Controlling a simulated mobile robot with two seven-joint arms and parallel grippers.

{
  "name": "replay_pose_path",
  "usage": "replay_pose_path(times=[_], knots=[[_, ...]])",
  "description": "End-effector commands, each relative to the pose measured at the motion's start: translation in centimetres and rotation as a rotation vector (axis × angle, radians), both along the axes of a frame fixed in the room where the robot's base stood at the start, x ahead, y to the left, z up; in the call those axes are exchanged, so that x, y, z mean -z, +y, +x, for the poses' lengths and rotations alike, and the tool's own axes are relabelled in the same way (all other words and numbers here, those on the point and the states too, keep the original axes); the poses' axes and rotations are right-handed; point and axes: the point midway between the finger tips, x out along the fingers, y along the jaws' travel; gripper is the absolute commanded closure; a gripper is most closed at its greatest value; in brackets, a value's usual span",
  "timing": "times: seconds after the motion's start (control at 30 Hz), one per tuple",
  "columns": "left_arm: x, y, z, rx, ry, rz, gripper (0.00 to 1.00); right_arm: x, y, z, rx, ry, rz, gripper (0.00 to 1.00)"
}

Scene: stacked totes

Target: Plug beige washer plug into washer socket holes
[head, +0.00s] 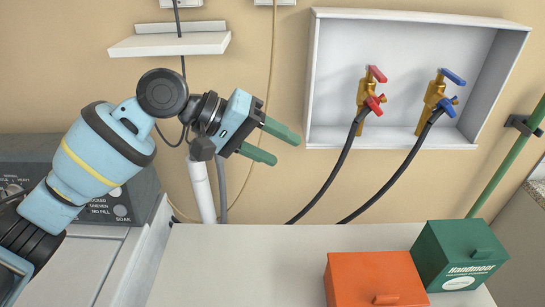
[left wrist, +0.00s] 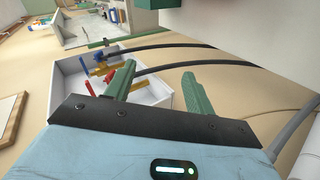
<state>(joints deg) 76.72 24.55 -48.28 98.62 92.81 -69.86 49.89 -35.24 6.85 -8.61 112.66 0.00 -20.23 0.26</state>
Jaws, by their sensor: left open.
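My left gripper (head: 286,150) is in front of the wall, open, with its two green fingers apart and pointing right. In the left wrist view, its fingers (left wrist: 158,72) are also spread, with nothing held between them. A beige cord (head: 272,60) hangs down the wall from a white fitting (head: 275,2) at the top edge and passes behind the gripper. A second white fitting (head: 181,3) at upper left has a dark cord (head: 178,20) below it. Both fittings are cut off by the frame, so I cannot make out the beige plug or socket holes. My right gripper is not in view.
A white shelf (head: 168,44) juts from the wall at upper left. A recessed white box (head: 420,15) holds red and blue taps with black hoses. An orange box (head: 375,275) and green box (head: 460,252) sit on the white machine top (head: 250,265), whose left part is clear.

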Motion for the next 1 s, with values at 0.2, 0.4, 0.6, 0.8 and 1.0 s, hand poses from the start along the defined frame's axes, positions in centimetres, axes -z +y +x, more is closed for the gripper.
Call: replay_pose_path(times=[0.2,0.4,0.6,0.8,1.0], knots=[[1.5,0.2,-0.6,0.054,-0.022,0.052,0.46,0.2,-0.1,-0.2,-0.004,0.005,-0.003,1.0],[1.7,0.2,-0.7,0.065,-0.028,0.061,0.46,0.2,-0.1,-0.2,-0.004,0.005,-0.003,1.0],[1.7,0.2,-0.7,0.064,-0.028,0.061,0.46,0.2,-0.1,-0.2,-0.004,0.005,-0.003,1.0],[1.7,0.2,-0.7,0.064,-0.027,0.06,0.5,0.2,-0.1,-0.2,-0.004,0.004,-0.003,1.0],[1.7,0.2,-0.6,0.063,-0.028,0.06,0.76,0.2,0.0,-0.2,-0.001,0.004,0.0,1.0]])
